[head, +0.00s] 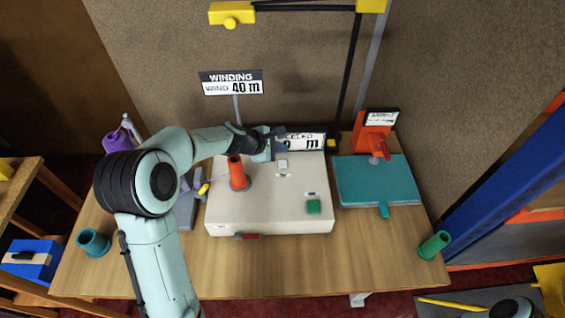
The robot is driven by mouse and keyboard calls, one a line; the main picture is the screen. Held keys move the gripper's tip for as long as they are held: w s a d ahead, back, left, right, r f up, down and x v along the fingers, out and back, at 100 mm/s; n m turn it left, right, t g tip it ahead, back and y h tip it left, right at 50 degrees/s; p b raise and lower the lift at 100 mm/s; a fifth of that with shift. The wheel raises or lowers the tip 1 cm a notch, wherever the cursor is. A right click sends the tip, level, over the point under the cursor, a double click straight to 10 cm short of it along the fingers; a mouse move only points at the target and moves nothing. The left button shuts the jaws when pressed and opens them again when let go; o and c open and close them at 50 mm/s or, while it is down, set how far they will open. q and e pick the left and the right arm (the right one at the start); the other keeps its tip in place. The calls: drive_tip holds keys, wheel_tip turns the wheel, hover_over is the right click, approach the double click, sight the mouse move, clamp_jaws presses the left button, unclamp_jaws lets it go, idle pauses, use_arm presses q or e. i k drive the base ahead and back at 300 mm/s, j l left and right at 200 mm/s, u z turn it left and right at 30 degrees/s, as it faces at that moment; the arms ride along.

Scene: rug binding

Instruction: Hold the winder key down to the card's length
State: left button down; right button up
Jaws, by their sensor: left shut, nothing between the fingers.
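The white winder box (270,215) sits on the wooden table. An orange spool (238,175) stands on its top, with a thin purple yarn running to it from the left. A green key (313,207) is at the front right of the top, and a small white switch (283,164) is further back. The card (232,84) on a post reads "WINDING, WIND 40 m". The meter display (305,142) at the back is partly hidden by my left gripper (277,145), which is shut and empty over the back of the box. My right gripper is not in view.
A teal board (375,188) with an orange stand (372,135) is on the right. A teal cup (93,242) and a green cup (434,245) stand near the table's edges. A purple yarn cone (117,142) is at left. The front table strip is clear.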

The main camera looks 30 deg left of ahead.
sight(313, 207)
drive_tip(key=k+l, duration=1.2)
drive_tip(key=k, duration=0.05)
